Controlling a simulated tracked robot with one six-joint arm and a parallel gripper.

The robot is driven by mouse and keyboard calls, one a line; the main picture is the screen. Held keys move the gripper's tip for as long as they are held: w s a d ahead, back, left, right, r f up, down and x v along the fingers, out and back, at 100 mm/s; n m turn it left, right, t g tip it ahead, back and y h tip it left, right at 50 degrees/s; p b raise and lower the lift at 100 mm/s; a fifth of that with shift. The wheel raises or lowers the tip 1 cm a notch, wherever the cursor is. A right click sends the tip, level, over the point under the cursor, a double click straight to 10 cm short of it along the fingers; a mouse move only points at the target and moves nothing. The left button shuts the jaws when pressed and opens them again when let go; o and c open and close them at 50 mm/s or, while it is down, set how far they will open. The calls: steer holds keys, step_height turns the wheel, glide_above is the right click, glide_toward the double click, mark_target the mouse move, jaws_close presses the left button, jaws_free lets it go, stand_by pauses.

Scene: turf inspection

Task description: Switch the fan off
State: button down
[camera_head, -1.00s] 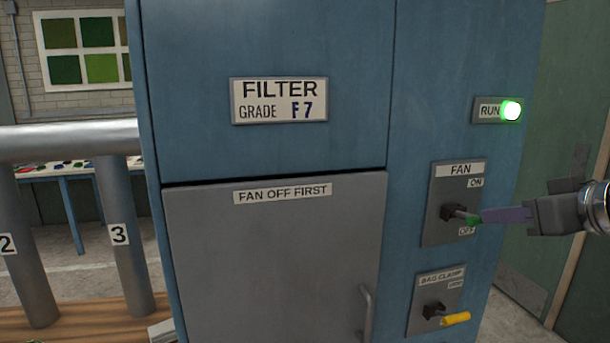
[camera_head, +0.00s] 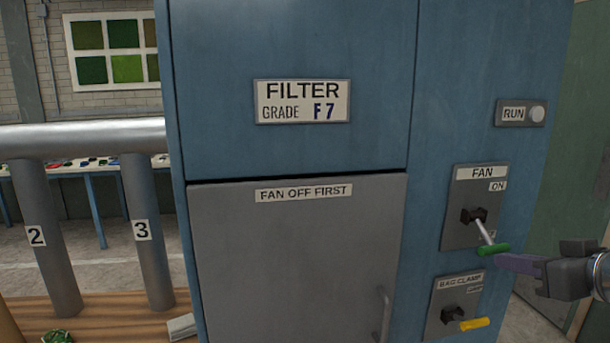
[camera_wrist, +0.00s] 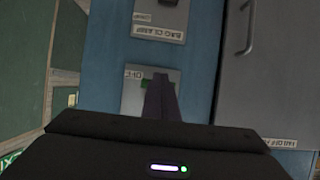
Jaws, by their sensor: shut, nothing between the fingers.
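The fan switch plate (camera_head: 459,232) is on the right of the blue cabinet, marked FAN and ON at its top. Its lever (camera_head: 485,231) has a green end (camera_head: 493,249) and points down and right, covering most of the lower label. The RUN lamp (camera_head: 537,114) above it is unlit. My gripper (camera_head: 499,261) is shut and empty, its purple fingers at or just beside the green end; I cannot tell if they touch. In the wrist view my fingers (camera_wrist: 161,98) hide part of the green end (camera_wrist: 146,85) and the plate.
The bag clamp switch (camera_head: 446,312) with a yellow-ended lever sits just below the fan switch. The grey filter door (camera_head: 300,265), marked FAN OFF FIRST, has a handle (camera_head: 384,315) at its right. Grey numbered pipes (camera_head: 150,230) stand at left.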

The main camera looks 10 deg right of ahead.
steer(key=shift+f, duration=0.2)
stand_by(0.5)
step_height(320, 180, up, 10)
stand_by(0.5)
steer(key=shift+f, duration=0.15)
